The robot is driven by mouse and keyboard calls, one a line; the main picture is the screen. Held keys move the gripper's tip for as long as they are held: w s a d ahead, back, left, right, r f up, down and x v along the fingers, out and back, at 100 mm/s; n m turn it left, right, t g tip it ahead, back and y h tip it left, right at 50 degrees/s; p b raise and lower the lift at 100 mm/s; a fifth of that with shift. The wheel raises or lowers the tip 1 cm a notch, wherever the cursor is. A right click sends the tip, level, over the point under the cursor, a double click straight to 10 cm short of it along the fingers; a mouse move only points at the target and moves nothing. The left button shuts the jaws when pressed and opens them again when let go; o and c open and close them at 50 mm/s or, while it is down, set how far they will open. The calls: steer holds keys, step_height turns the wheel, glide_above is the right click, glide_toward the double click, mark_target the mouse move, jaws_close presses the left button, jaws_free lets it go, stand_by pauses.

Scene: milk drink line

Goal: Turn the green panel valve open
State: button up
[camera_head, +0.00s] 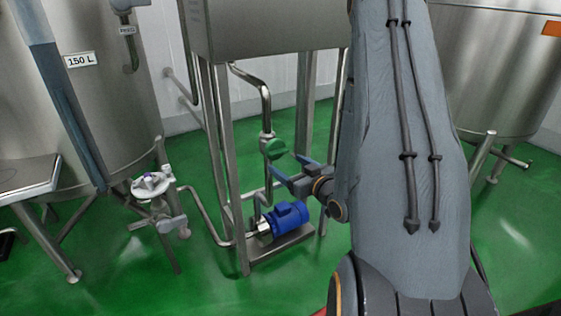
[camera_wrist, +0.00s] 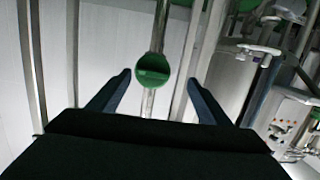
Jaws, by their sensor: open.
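The green panel valve (camera_head: 276,148) is a round green knob on a vertical steel pipe, below the steel cabinet in the head view. In the wrist view the green valve (camera_wrist: 152,70) shows ahead, with a bar across its face, roughly midway between the fingers. My gripper (camera_head: 287,166) is open and empty, just to the right of the valve in the head view. In the wrist view my gripper (camera_wrist: 158,82) has its two blue fingers spread to either side of the valve. I cannot tell exactly how far the fingertips are from it.
A steel frame (camera_head: 222,130) carries the cabinet (camera_head: 265,28). A blue pump motor (camera_head: 290,217) sits low beneath the valve. A large 150 L tank (camera_head: 95,100) stands at left, with a white-topped fitting (camera_head: 152,185) before it. Another tank (camera_head: 500,75) stands at right. Green floor lies between.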

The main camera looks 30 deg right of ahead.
mark_target(280, 152)
steer(key=shift+m+t, duration=0.3)
steer(key=shift+t, duration=0.6)
steer(key=shift+w+d+r+b, duration=0.1)
steer(key=shift+w+d, duration=0.1)
steer(key=shift+w, duration=0.9)
steer(key=shift+w+d+r+b, duration=0.1)
steer(key=shift+w+d, duration=0.05)
steer(key=shift+w, duration=0.9)
steer(key=shift+w+d+b, duration=0.1)
steer(key=shift+w+d, duration=0.1)
steer(key=shift+w, duration=0.9)
steer(key=c, duration=0.9)
